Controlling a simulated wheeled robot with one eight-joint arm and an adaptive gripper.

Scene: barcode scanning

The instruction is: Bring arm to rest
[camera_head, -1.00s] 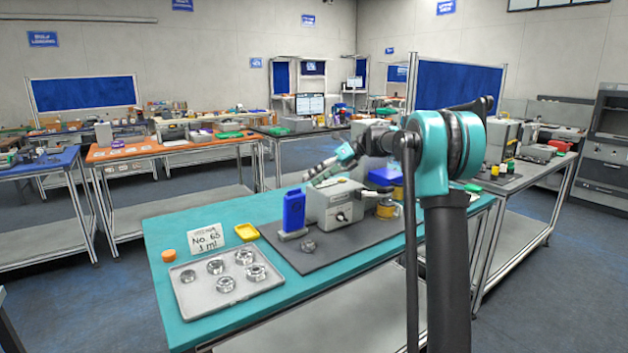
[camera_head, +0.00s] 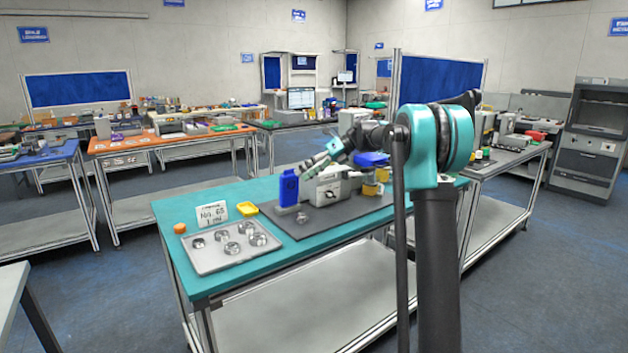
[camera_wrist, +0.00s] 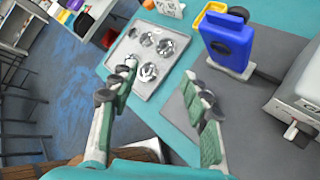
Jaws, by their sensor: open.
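My gripper (camera_wrist: 165,95) is open and empty in the wrist view, its two fingers apart above the teal table's front edge and the dark mat. In the head view my gripper (camera_head: 312,170) shows small at the end of my folded arm, over the table near the grey machine. A blue scanner-like device (camera_head: 289,188) stands upright on the mat, and it also shows in the wrist view (camera_wrist: 226,40). Nothing lies between the fingers.
The teal table (camera_head: 180,210) carries a metal tray (camera_head: 215,262) with several round metal parts, a sign card (camera_head: 212,214), a yellow dish (camera_head: 244,209), an orange cap (camera_head: 180,229) and a grey machine (camera_head: 330,188) on a dark mat (camera_head: 300,229). Floor is clear at right.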

